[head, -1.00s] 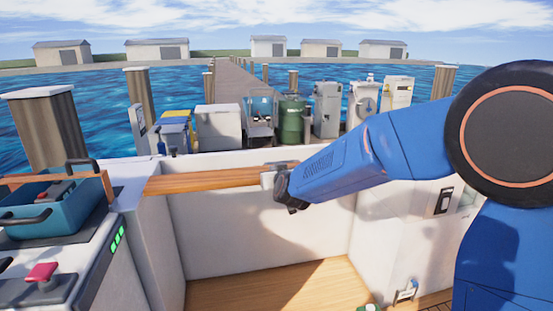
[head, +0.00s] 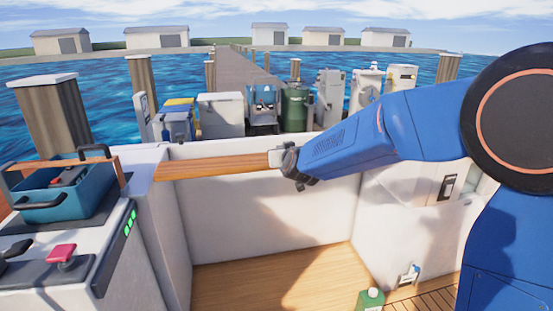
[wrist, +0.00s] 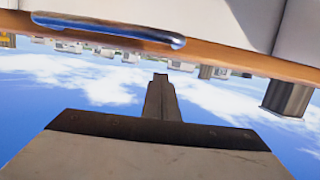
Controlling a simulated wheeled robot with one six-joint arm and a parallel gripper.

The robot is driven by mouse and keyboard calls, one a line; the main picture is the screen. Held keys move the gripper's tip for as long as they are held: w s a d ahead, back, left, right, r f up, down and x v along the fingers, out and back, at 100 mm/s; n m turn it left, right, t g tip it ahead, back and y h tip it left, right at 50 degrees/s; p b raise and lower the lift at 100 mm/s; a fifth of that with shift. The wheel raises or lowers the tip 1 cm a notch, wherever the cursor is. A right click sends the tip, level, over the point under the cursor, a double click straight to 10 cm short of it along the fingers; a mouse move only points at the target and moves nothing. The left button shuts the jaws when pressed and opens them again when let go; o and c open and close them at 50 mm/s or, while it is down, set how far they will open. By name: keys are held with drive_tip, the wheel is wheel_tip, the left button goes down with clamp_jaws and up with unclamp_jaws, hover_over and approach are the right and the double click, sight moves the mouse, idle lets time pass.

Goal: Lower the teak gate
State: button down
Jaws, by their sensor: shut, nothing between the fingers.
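The teak gate (head: 215,167) is an orange-brown wooden board lying across the opening between the white walls, roughly level in the head view. My gripper (head: 276,158) is at the board's right end and covers it there. In the wrist view the gate's wooden edge (wrist: 225,62) crosses the top of the picture, with a rounded, shiny metal bar (wrist: 110,30) like a handle along it. My gripper's dark fingers (wrist: 160,80) are shut together and empty, pointing towards the wood below the bar in that picture. I cannot tell whether they touch it.
A blue crate (head: 60,195) and a red-knobbed lever (head: 62,254) sit on the left console (head: 60,285). A green bottle (head: 370,299) stands at the lower right. The wooden floor (head: 270,280) inside the white walls is largely clear.

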drive_tip(key=s+d+g, duration=0.1)
drive_tip(key=s+d, duration=0.4)
drive_tip(key=s, duration=0.3)
drive_tip(key=s+d+r+g, duration=0.1)
drive_tip(key=s+d+g, duration=0.1)
drive_tip(key=s+d, duration=0.35)
drive_tip(key=s+d+g, duration=0.1)
drive_tip(key=s+d, duration=0.2)
drive_tip(key=s, duration=0.7)
drive_tip(key=s+d+f+m+g+h, duration=0.1)
drive_tip(key=s+d+f+g, duration=0.1)
drive_tip(key=s+d, duration=0.3)
drive_tip(key=s+d+f+m+g+h, duration=0.1)
drive_tip(key=s+d+f, duration=0.4)
drive_tip(key=s, duration=0.7)
drive_tip(key=s+d+f+m+g+h, duration=0.1)
drive_tip(key=s+d+f+g, duration=0.2)
drive_tip(key=s+d, duration=0.3)
drive_tip(key=s, duration=0.3)
drive_tip(key=shift+s+f+h, duration=0.15)
drive_tip(key=shift+h, duration=0.25)
